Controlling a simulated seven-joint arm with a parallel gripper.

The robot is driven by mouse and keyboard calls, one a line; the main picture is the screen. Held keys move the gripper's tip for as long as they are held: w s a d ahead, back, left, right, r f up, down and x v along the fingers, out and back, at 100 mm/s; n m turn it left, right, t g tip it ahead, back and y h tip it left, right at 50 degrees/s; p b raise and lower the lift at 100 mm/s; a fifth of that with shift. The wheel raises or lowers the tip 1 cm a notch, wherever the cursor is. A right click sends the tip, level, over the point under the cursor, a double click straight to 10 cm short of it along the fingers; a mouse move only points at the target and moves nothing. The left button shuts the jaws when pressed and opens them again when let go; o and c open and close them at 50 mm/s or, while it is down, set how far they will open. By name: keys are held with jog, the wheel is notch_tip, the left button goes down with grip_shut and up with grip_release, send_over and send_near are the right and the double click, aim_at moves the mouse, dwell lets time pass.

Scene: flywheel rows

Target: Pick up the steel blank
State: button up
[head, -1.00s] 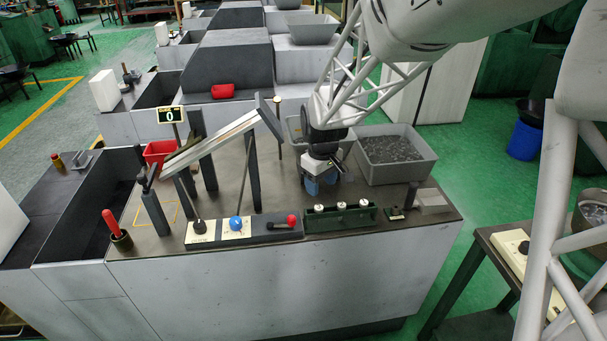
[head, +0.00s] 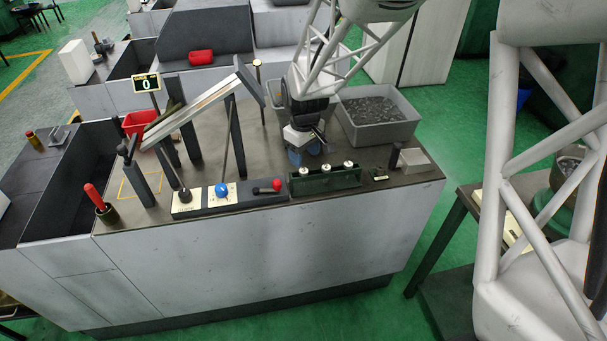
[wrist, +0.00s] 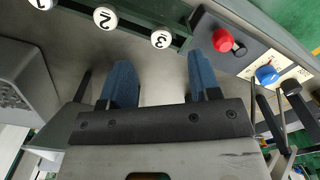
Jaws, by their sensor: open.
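I cannot single out a steel blank in either view. My gripper (head: 306,157) points down over the bench, just behind the green rack with numbered white knobs (head: 325,178). In the wrist view my gripper (wrist: 160,82) has its two blue fingers apart with only bare bench top between them. The rack's knobs also show above the fingers in the wrist view. A grey bin of small dark metal pieces (head: 376,136) stands to the right of my gripper; whether a blank is among them is too small to tell. A second grey bin is partly hidden behind my arm.
A red bin (head: 138,124) and a counter showing 0 (head: 146,83) stand farther left.

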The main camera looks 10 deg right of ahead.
aim_at(304, 170)
jog(key=shift+a+f, duration=0.1)
jog(key=shift+f, duration=2.5)
jog(key=shift+c, duration=0.3)
jog(key=c, duration=0.9)
jog(key=shift+o, duration=0.2)
notch_tip(304, 170, up, 10)
